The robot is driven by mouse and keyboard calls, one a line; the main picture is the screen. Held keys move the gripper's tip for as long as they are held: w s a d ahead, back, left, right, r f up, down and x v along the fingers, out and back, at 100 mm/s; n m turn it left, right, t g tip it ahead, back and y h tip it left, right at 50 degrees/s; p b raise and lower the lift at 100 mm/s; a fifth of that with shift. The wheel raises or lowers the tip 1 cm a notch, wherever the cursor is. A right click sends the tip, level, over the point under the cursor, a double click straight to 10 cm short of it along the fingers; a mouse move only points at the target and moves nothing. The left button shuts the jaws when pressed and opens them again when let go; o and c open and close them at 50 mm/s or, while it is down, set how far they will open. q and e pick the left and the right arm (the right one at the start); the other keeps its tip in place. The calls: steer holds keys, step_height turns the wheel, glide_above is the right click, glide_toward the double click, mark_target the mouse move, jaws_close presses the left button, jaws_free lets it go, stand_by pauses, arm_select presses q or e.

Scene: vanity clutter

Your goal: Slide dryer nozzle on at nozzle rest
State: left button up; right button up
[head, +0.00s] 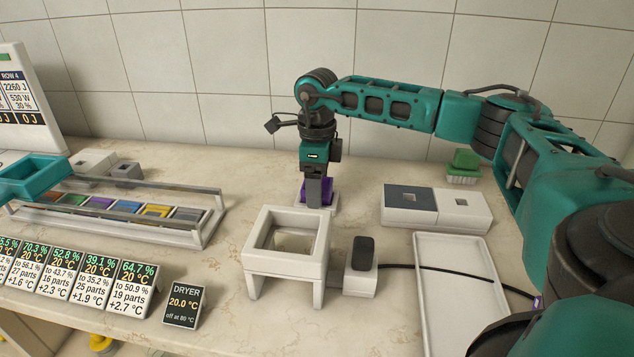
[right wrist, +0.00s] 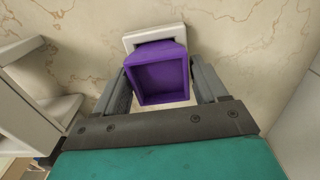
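The purple nozzle (right wrist: 160,78) stands on a small white rest (head: 321,208), and its square open end faces the wrist camera. In the head view it shows as a purple patch (head: 328,187) partly hidden by the fingers. My right gripper (head: 318,190) points straight down at the rest. In the right wrist view its two grey fingers flank the nozzle closely on both sides; I cannot tell whether they press on it. My left gripper is not in view.
A black knob-like piece on a white block (head: 360,282) has a cable running right, across a white tray (head: 461,318). A white double box (head: 409,216) stands behind the tray. A rack of coloured pieces (head: 190,234) and several signs fill the left.

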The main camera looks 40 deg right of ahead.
steer(key=o, duration=0.4)
steer(key=shift+r, duration=0.15)
step_height(320, 180, up, 13)
steer(key=shift+f+p, duration=0.15)
steer(key=shift+p, duration=0.75)
